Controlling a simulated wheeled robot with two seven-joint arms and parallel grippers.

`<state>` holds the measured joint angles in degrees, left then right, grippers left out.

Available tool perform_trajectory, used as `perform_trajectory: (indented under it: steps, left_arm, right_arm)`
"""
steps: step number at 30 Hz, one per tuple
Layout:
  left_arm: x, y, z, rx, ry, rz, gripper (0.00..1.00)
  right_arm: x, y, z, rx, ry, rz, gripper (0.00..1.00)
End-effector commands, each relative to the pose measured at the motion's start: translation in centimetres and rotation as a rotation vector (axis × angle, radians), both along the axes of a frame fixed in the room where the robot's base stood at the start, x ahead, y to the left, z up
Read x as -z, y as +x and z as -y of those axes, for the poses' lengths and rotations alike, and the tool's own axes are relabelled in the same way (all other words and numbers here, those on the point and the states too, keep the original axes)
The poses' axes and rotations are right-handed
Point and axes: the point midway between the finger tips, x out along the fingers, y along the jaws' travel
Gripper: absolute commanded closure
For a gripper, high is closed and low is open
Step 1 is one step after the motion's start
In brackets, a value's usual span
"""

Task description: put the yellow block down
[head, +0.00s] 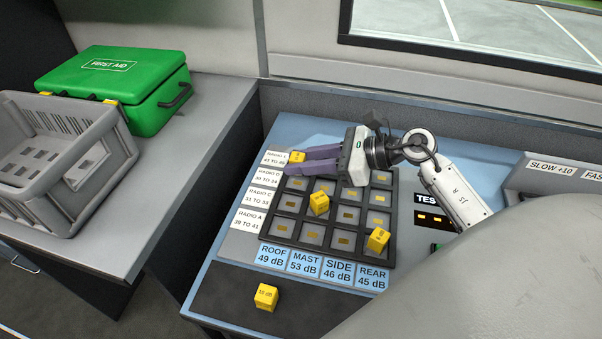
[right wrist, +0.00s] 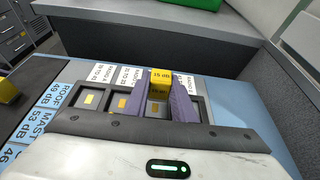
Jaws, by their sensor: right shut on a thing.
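My right gripper (head: 297,172) is over the far-left corner of the dark grid panel (head: 385,222), its purple fingers pointing left. It is shut on a yellow block (head: 297,157) at its fingertips. In the right wrist view the held yellow block (right wrist: 161,80) reads 15 dB and sits between the fingers, above or at a cell of the grid; I cannot tell whether it touches down. Part of its lower side is in shadow. My left gripper is not in view.
Other yellow blocks stand at a middle cell (head: 319,203), at the near-right cells (head: 378,239) and on the dark front strip (head: 266,297). Row label cards line the grid's left, blue cards its front. A grey crate (head: 75,205) and green first aid box (head: 115,85) stand left.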

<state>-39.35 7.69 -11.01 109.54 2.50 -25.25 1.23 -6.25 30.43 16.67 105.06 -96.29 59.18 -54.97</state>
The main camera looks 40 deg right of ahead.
Motion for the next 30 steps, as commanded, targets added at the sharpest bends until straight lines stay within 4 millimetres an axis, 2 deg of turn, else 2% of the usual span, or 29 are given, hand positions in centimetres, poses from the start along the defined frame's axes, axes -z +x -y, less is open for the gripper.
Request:
perform_trajectory:
  steps: [7, 16, 27, 28, 29, 30]
  left_arm:
    - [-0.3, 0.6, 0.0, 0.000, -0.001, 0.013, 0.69]
    - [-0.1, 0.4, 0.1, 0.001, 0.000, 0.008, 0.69]
    - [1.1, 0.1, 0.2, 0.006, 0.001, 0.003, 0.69]
    - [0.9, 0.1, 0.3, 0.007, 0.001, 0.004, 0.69]
    - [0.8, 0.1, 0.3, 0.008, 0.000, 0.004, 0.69]
    - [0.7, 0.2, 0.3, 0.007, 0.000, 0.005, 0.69]
  right_arm:
    - [3.3, 0.0, 0.0, 0.001, 0.003, -0.003, 0.99]
    - [3.7, 0.0, 0.0, -0.001, 0.000, 0.000, 0.99]
    - [5.1, -0.1, 0.0, -0.001, -0.003, -0.006, 0.99]
    - [5.1, -0.1, 0.0, -0.001, -0.003, -0.006, 0.74]
    - [5.1, -0.1, 0.0, -0.001, -0.003, -0.008, 0.69]
    - [5.1, -0.2, -0.1, -0.002, -0.004, -0.010, 0.69]
